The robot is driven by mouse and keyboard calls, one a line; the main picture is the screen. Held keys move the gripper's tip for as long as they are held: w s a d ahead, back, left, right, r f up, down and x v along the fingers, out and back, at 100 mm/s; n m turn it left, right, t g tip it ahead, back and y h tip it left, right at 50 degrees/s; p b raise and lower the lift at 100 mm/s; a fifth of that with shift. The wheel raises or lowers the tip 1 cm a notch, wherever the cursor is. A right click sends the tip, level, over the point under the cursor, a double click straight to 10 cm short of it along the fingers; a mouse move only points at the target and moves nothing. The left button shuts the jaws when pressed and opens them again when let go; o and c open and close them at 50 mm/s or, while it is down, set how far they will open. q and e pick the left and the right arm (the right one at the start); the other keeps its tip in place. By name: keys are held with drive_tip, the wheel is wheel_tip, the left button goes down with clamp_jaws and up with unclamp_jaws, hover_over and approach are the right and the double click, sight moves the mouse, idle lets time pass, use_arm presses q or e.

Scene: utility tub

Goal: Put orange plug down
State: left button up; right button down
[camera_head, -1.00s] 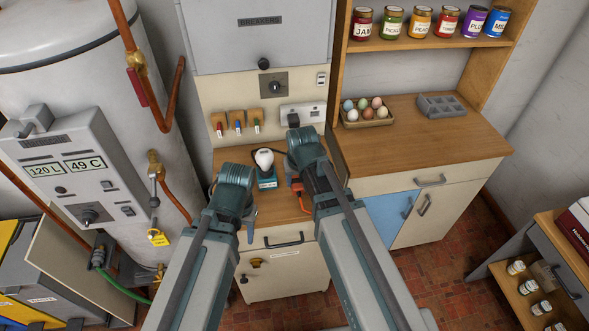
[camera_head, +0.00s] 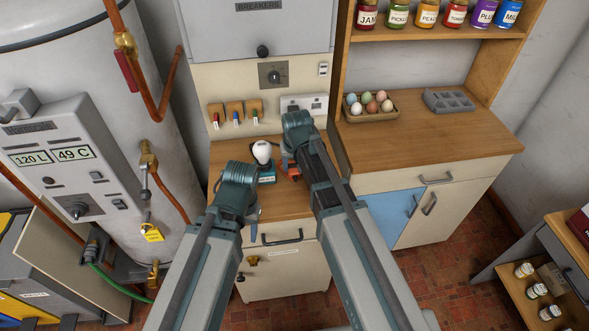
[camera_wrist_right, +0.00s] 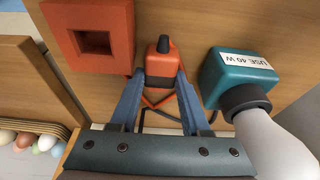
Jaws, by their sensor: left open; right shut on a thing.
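The orange plug (camera_wrist_right: 161,68), with a dark tip, is between the fingers of my right gripper (camera_wrist_right: 161,82) in the right wrist view. The gripper is shut on it, with its orange cord below. I cannot tell whether the plug touches the wooden top. An orange block with a square recess (camera_wrist_right: 92,42) lies just left of the plug, apart from it. In the head view an orange part (camera_head: 293,174) shows beside my right gripper, mostly hidden by the arm. My left gripper (camera_head: 253,222) is open, low at the front of the small cabinet.
A teal lamp base (camera_wrist_right: 237,72) labelled "USE 40 W" with a white bulb (camera_wrist_right: 283,146) stands right of the plug, close to a finger. An egg tray (camera_head: 371,115) and grey holder (camera_head: 449,101) sit on the right counter (camera_head: 420,140). That counter's front is clear.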

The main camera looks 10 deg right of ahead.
sight(295, 182)
drive_tip(key=shift+f, duration=0.15)
drive_tip(key=c, duration=0.7)
unclamp_jaws()
drive_tip(key=shift+o, duration=0.2)
drive_tip(key=shift+r, duration=0.2)
drive_tip(key=p+v, duration=1.2)
drive_tip(key=s+a+n+g, duration=0.1)
drive_tip(key=s+a+n, duration=0.1)
drive_tip(key=s, duration=0.7)
drive_tip(key=s+a+n+g+h, duration=0.1)
drive_tip(key=s+a+g, duration=0.1)
drive_tip(key=s, duration=0.7)
drive_tip(key=shift+a+f+n, duration=0.25)
drive_tip(key=shift+f+n, duration=0.05)
drive_tip(key=shift+n, duration=0.1)
